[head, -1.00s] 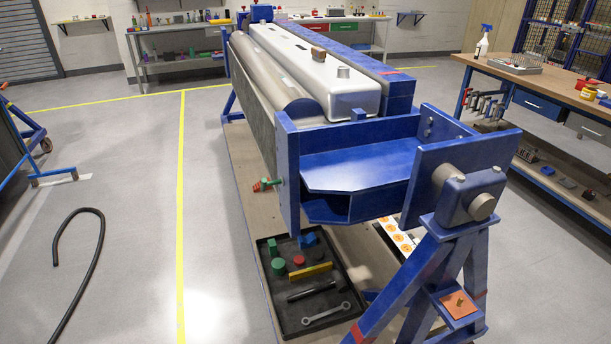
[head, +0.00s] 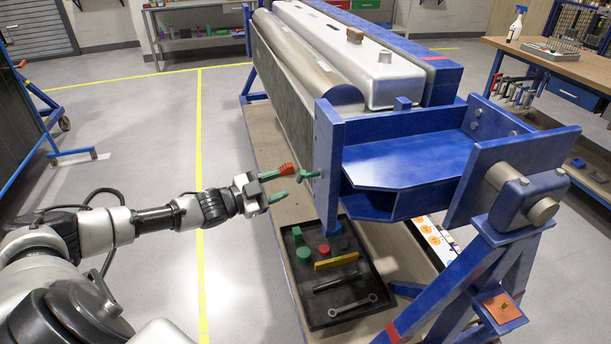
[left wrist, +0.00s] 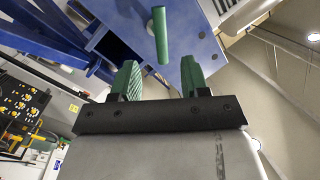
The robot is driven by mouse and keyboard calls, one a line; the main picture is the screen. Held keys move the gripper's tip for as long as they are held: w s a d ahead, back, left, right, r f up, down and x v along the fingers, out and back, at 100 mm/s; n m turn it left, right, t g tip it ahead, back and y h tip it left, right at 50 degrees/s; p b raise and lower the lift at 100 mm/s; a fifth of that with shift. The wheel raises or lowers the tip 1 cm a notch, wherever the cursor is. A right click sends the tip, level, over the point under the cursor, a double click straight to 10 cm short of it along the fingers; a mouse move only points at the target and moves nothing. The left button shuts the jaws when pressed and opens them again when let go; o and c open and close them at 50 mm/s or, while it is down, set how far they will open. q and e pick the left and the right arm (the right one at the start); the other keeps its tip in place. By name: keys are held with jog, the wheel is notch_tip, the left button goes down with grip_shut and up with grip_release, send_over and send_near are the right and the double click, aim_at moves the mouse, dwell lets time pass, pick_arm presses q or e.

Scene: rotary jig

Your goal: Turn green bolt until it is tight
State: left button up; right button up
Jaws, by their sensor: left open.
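The green bolt (head: 308,176) sticks out of the left face of the blue end plate (head: 328,155) in the head view. In the left wrist view the green bolt (left wrist: 160,36) shows as a green bar on a short grey shank against blue metal. My left gripper (head: 283,183) is just left of the bolt, open and empty. Its green fingers (left wrist: 161,78) stand apart in the left wrist view, with the bar beyond their tips and between them sideways. I see no contact. A red piece (head: 286,168) shows by the upper finger; I cannot tell whether it joins the bolt. My right gripper is out of view.
A black tray (head: 372,318) below the jig holds a wrench (head: 352,308), a yellow bar (head: 336,260) and small coloured parts. The blue jig frame (head: 470,275) blocks the right. Open floor lies left of the yellow line (head: 199,130).

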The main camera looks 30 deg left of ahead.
aim_at(299, 178)
pick_arm(q)
jog(key=x, duration=0.7)
jog(key=shift+w+p, duration=0.2)
jog(key=shift+p, duration=0.15)
grip_shut()
